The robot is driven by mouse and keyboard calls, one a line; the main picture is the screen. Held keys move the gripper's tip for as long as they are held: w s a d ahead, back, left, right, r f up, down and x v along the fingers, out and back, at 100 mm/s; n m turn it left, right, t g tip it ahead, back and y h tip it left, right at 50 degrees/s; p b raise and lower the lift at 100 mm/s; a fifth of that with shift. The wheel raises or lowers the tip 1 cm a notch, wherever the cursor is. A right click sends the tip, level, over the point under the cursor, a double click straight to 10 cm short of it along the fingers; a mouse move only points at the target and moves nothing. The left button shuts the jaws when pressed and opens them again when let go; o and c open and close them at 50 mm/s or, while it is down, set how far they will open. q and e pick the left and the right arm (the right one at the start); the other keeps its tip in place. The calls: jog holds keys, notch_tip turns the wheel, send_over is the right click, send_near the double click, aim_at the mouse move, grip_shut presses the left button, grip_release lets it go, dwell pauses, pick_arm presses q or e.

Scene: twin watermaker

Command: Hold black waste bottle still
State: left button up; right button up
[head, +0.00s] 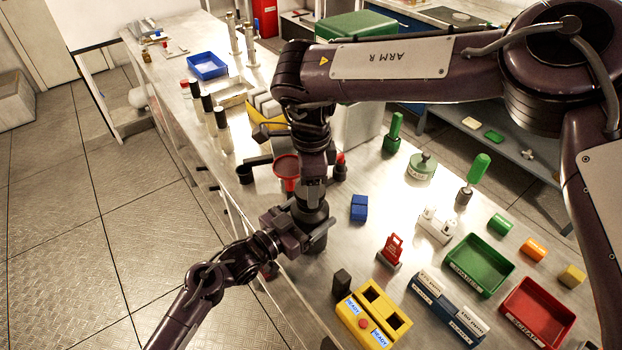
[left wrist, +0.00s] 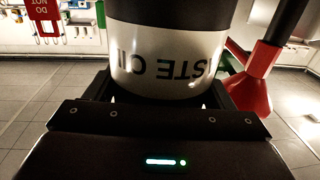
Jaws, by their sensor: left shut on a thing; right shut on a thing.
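The black waste bottle (left wrist: 165,65) fills the top middle of the left wrist view, with a white label reading upside down "STE OIL". My left gripper (left wrist: 160,100) is shut around its lower body, one jaw at each side. In the head view the bottle (head: 316,242) stands near the bench's front edge, mostly hidden by my grippers. My left gripper (head: 302,230) reaches it from the lower left. My right gripper (head: 313,200) points down from above onto its top and is shut there. The gripped part is hidden, so I cannot see the cap.
A red funnel (head: 287,163) stands just behind the grippers. A blue block (head: 359,208), a red tag stand (head: 391,251) and a yellow holder (head: 373,318) are to the right and front. Green (head: 480,265) and red (head: 538,312) trays lie farther right. Floor is left of the edge.

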jog(key=shift+f, duration=0.45)
jog(key=shift+f, duration=0.55)
